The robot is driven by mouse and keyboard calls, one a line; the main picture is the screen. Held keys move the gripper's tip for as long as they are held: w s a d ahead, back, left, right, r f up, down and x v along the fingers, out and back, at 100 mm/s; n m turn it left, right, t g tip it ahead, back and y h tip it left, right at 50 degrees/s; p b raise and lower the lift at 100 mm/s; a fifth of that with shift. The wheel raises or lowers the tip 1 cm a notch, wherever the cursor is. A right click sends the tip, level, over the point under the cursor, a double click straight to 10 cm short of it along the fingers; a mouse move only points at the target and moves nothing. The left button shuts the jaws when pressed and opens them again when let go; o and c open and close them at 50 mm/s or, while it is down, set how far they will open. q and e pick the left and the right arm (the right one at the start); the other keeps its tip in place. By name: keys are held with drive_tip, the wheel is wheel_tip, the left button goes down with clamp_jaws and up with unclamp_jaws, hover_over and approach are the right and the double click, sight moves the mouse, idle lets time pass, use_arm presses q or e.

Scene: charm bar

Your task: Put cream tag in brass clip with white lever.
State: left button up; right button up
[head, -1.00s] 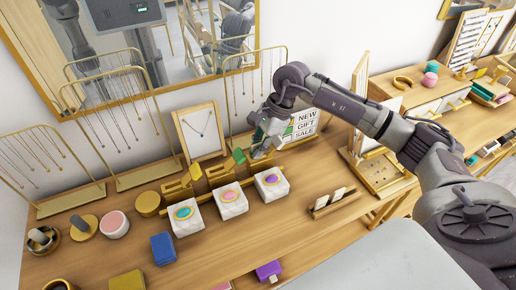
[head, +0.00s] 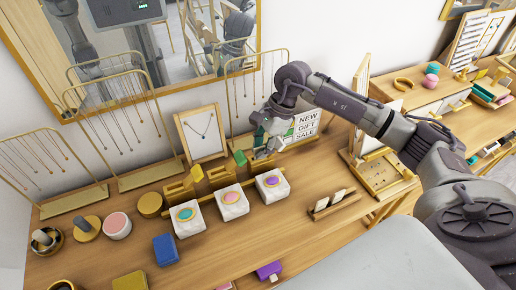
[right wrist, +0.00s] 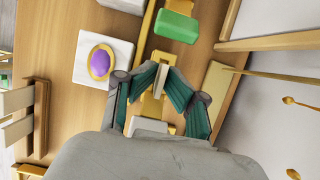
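In the right wrist view, my right gripper (right wrist: 162,80) is closed on a small cream tag (right wrist: 161,79), held between its fingertips. A brass clip (right wrist: 152,106) is directly below the fingers in that view, with its white lever (right wrist: 148,127) nearer the wrist. Whether the tag touches the clip's jaws, I cannot tell. In the head view, the right gripper (head: 268,147) is at the right end of the clip row and covers most of this clip. My left gripper is not in view.
Neighbouring clips have a green lever (head: 240,157) and a yellow lever (head: 197,173). White blocks with oval gems, the purple one (head: 271,181) nearest, stand in front. A wooden holder (head: 333,206) with cream tags is at right. A sign (head: 306,124) stands close behind the gripper.

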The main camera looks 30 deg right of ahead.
drive_tip(key=b+v, duration=0.3)
drive_tip(key=v, duration=0.8)
drive_tip(key=shift+r+b, duration=0.3)
drive_tip(key=shift+r, duration=0.05)
idle(0.5)
